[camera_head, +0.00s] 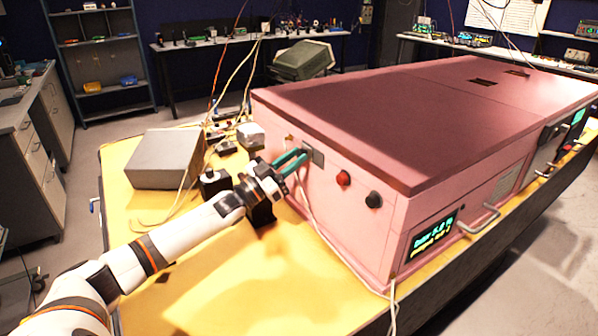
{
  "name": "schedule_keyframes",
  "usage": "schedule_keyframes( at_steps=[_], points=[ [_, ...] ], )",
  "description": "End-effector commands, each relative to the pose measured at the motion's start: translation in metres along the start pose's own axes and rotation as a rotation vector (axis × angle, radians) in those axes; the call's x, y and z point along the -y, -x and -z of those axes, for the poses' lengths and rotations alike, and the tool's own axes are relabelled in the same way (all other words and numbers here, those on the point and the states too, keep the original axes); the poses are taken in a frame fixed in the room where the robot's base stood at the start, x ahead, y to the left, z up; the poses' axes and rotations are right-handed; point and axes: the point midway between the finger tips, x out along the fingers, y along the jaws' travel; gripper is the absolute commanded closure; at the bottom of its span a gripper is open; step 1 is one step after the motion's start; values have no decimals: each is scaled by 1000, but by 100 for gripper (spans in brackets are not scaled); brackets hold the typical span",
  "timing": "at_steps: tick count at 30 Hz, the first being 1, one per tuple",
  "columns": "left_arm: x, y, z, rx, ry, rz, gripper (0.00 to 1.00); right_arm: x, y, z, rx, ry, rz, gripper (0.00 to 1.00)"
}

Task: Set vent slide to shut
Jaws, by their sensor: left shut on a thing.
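The pink foam enclosure (330,225) stands on the yellow table. On its left-facing side is a small grey metal plate (318,157), which looks like the vent slide; its setting is too small to tell. My left gripper (297,158), with green fingers, reaches this side from the left. Its fingertips are at the plate's left edge, shut on a small part there that the fingers mostly hide. A red knob (343,178) and a black knob (374,200) sit to the right of the plate on the same side. My right gripper is not in view.
A grey box (165,160) and small dark devices stand on the yellow table (215,280) left of the enclosure. A white cable hangs down the enclosure's side below my gripper. The table's front part is clear.

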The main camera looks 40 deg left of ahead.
Motion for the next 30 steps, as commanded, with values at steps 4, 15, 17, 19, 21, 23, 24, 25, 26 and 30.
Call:
schedule_keyframes(
  at_steps=[4,15,17,19,21,23,24,25,26,30],
  points=[
    [-6,0,0,-2,0,-5,100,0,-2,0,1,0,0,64],
    [-6,0,0,-2,0,-5,56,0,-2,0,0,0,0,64],
    [-6,0,0,-2,0,-5,56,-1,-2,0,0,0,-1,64],
    [-5,0,0,-2,0,-4,56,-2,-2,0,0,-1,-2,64],
    [-5,0,0,-2,1,-4,56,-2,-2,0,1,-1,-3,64],
    [-5,1,1,-2,1,-3,56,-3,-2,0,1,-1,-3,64],
    [-4,3,1,-3,1,-3,56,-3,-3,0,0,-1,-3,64],
    [-4,5,2,-4,1,-3,56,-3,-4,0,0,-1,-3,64],
    [-4,8,2,-5,1,-3,56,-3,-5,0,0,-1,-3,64],
    [-4,25,4,-6,2,-2,56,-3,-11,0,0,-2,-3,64]
  ],
)
